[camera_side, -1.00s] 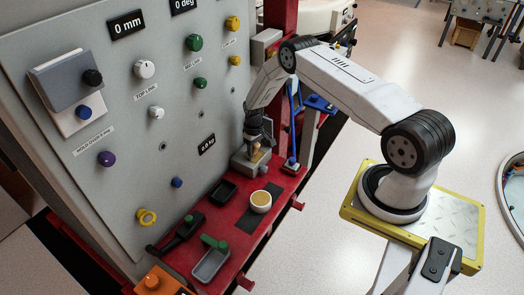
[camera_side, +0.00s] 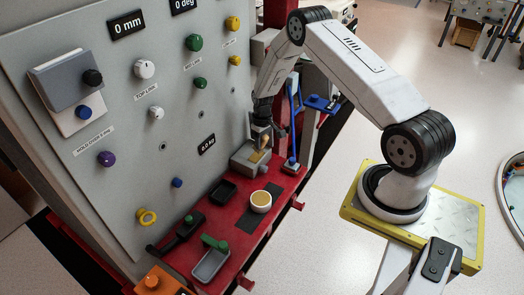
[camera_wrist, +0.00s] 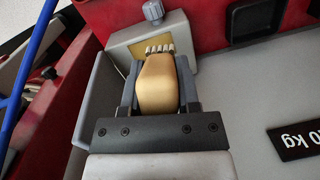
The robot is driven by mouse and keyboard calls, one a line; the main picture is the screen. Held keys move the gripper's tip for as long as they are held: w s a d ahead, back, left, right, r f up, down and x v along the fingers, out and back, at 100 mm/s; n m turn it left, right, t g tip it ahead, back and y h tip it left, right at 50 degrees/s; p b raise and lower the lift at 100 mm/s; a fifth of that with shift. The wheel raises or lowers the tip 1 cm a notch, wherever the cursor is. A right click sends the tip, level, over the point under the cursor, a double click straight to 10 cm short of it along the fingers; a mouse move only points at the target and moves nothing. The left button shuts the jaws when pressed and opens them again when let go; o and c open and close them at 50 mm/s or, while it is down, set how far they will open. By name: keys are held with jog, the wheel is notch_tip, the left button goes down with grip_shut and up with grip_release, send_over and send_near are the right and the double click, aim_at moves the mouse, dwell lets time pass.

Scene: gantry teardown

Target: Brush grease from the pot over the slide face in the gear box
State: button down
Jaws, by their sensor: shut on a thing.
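My gripper (camera_side: 263,124) is shut on the brush. The brush's tan handle (camera_wrist: 157,88) sits between the two fingers in the wrist view, with its pale bristles (camera_wrist: 160,48) pointing away from the gripper. The brush (camera_side: 265,142) also shows in the side view, tilted over the gear box. The grey gear box (camera_side: 240,162) stands at the back of the red bench, and it also shows in the wrist view (camera_wrist: 121,47). A yellow patch (camera_wrist: 144,50) shows on it beside the bristles; contact is unclear. The white grease pot (camera_side: 261,207) holds yellow-brown grease.
A black tray (camera_side: 223,191) sits left of the pot. The control panel (camera_side: 120,180) rises along the left. A blue rod (camera_side: 293,125) stands right of the gear box.

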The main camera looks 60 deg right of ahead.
jog(key=shift+r, duration=1.35)
